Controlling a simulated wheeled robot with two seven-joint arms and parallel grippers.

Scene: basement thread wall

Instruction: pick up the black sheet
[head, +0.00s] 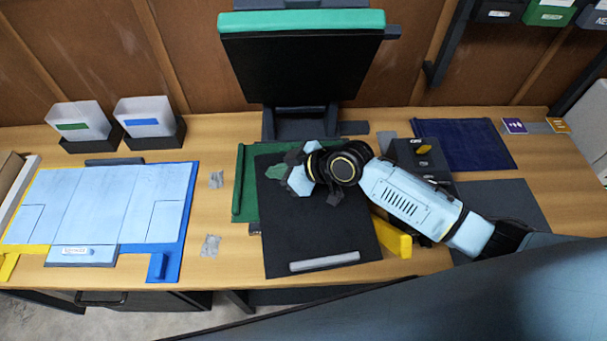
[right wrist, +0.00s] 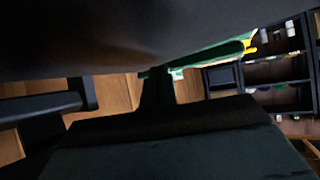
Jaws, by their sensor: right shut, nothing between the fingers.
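The black sheet (head: 325,232) lies on the wooden bench, a little askew, partly over a green mat (head: 241,190). A grey strip (head: 324,262) runs along its near edge. My right gripper (head: 277,172) is over the sheet's far left part, with the arm coming in from the right. It is shut and holds nothing. Whether its tips touch the sheet cannot be told. The gripper and arm hide part of the sheet's far and right side. The right wrist view is mostly filled by dark surfaces that I cannot identify surely. My left gripper is not in view.
A black panel with a green top bar (head: 302,21) stands behind. A blue-framed board (head: 185,212) is at left, with two bins (head: 148,116) behind it. A yellow block (head: 391,238) is right of the sheet. A navy mat (head: 468,143) lies far right.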

